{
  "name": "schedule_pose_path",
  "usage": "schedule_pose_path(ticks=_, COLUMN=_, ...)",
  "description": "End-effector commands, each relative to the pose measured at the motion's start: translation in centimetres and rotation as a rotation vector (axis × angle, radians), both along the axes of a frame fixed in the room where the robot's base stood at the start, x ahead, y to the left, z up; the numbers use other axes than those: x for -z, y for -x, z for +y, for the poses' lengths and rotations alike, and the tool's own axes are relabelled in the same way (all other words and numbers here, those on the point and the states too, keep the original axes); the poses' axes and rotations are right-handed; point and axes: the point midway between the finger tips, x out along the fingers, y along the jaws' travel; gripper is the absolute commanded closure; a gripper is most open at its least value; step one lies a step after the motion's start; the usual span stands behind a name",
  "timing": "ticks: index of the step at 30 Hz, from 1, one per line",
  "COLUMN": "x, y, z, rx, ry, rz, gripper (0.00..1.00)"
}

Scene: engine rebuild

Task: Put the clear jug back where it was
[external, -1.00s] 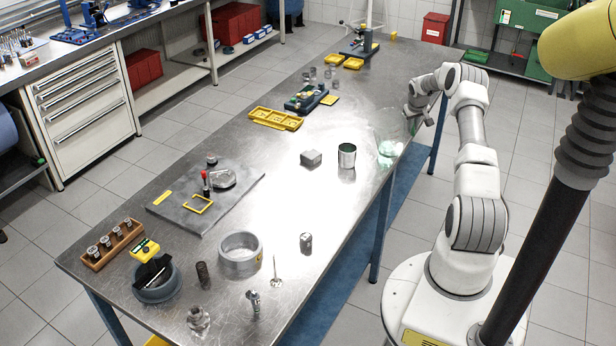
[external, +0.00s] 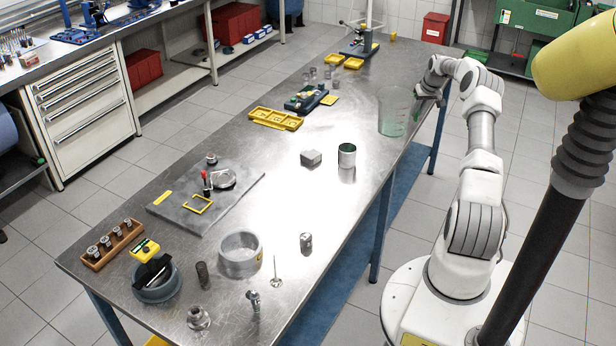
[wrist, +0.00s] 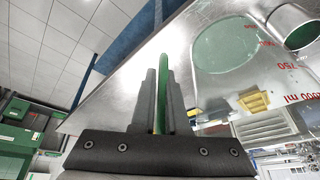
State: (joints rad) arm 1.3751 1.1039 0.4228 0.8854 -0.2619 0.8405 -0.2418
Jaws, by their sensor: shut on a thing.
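The clear jug (external: 394,112) with a greenish base stands upright at the right long edge of the steel workbench, towards its far end. I cannot tell whether its base touches the bench or hangs just above it. My gripper (external: 424,97) is to the right of the jug, at its handle. In the wrist view my gripper (wrist: 163,72) has its two dark fingers shut around the green handle (wrist: 162,100). The jug's clear wall with red volume marks (wrist: 284,66) fills the right side there.
An open metal can (external: 347,155) and a grey block (external: 311,158) stand on the workbench (external: 290,200) nearer the camera. The bench surface around the jug is clear.

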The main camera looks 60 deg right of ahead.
Motion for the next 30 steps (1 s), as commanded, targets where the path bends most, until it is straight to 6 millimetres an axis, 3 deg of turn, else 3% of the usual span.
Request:
schedule_pose_path(ticks=4, x=-3.0, y=-0.1, z=-0.1, rx=0.000, ry=0.004, rz=-0.001, gripper=1.00)
schedule_pose_path(ticks=11, x=-5.9, y=0.0, z=-0.1, rx=0.000, ry=0.004, rz=0.000, gripper=1.00)
schedule_pose_path(ticks=17, x=-5.9, y=-1.3, z=1.5, rx=-0.051, ry=-0.002, rz=-0.006, gripper=1.00)
schedule_pose_path(ticks=26, x=-6.1, y=-4.4, z=5.7, rx=-0.184, ry=-0.009, rz=-0.016, gripper=1.00)
schedule_pose_path(ticks=30, x=-6.3, y=-6.5, z=9.3, rx=-0.285, ry=-0.010, rz=-0.023, gripper=1.00)
